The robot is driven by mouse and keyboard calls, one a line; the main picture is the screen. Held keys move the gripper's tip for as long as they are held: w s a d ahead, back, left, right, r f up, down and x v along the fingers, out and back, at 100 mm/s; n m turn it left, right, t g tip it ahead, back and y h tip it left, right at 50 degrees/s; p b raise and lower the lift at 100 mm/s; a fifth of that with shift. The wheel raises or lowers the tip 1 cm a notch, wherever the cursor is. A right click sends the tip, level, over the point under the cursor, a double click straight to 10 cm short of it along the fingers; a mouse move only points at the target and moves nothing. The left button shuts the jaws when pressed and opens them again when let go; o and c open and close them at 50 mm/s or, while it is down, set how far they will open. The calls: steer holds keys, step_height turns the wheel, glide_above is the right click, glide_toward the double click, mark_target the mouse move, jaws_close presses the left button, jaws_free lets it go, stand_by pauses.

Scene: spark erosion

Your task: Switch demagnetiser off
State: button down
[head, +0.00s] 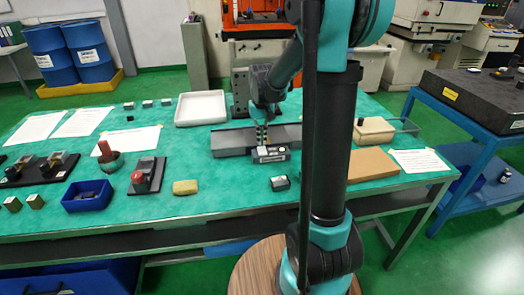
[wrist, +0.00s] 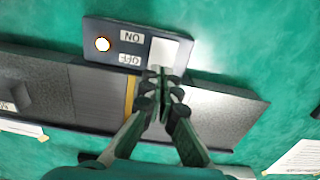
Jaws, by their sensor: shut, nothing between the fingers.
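The demagnetiser (head: 226,142) is a long grey block on the green-topped bench, with a dark control box (head: 280,154) on its near side. In the wrist view the control box (wrist: 92,30) carries a bright, lit-looking round lamp (wrist: 102,44), ON and OFF labels (wrist: 131,37), and a white switch (wrist: 163,50) beside them. My gripper (head: 262,142) points down over the box. In the wrist view my gripper (wrist: 163,76) is shut and empty, its fingertips at the OFF-side end of the switch. The tips hide that end; I cannot tell whether they touch it.
A white tray (head: 201,109) stands behind left, a small black box (head: 280,183) in front. A cardboard-coloured slab (head: 372,163) and a beige block (head: 374,130) lie right.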

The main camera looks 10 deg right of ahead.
mark_target(262, 148)
steer(key=shift+f, duration=1.05)
stand_by(0.9)
steer(key=shift+r, duration=3.55)
